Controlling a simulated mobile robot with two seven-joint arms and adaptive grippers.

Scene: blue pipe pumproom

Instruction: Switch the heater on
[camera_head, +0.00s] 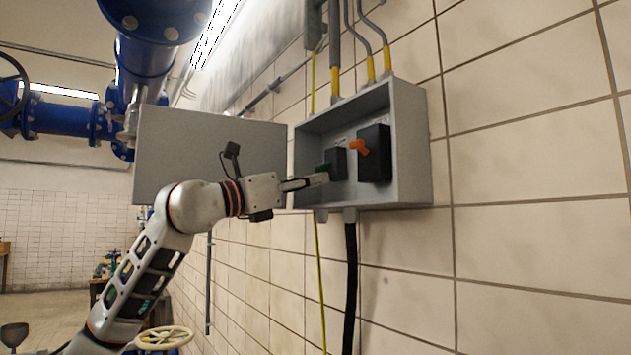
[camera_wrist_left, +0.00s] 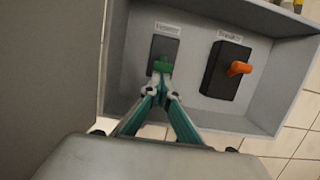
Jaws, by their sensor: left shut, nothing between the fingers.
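An open grey switch box (camera_head: 415,150) hangs on the tiled wall. Inside it, a green knob (camera_head: 322,168) sits on a small dark plate (camera_head: 339,163), left of an orange knob (camera_head: 359,148) on a larger black block (camera_head: 376,165). The wrist view shows the green knob (camera_wrist_left: 161,65) and the orange knob (camera_wrist_left: 239,68), each under a white label too blurred to read surely. My left gripper (camera_head: 322,179) is shut and empty, its tips at the lower end of the green knob; I cannot tell whether they touch. My right gripper is out of view.
The box's grey door (camera_head: 200,140) stands open to the left, behind my left arm. Conduits (camera_head: 370,35) enter the box from above, and a black cable (camera_head: 351,280) hangs below. Blue pipes (camera_head: 150,65) run at the upper left. The wall right of the box is clear.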

